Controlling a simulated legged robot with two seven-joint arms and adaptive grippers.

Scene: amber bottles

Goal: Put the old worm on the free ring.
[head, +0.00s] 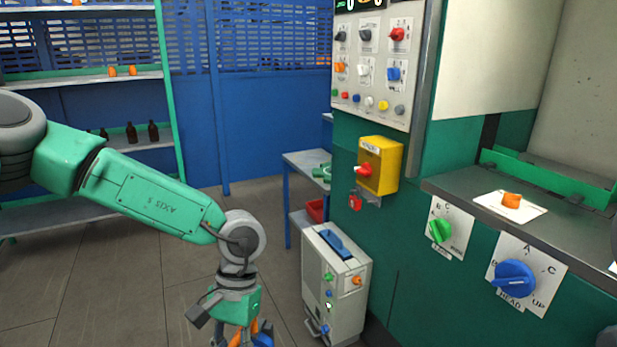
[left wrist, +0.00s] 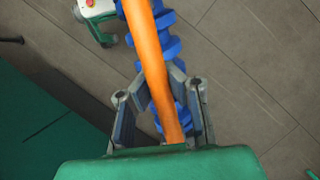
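My left gripper (head: 240,338) hangs low at the bottom of the head view, pointing down. A long orange bar (left wrist: 153,60) runs along the worm on the camera side. Orange and blue parts also show at the gripper in the head view, cut off by the lower edge. I cannot tell whether this is the old worm. No ring is clearly recognisable; small green parts (head: 322,171) lie on a blue table at the back. My right gripper is not in view.
A grey cabinet (head: 336,284) with a blue handle stands right of the gripper. The green machine (head: 390,270) with knobs and a grey ledge (head: 450,187) fills the right side. Shelves with bottles (head: 132,133) stand at the left. Bare floor (head: 120,295) lies between.

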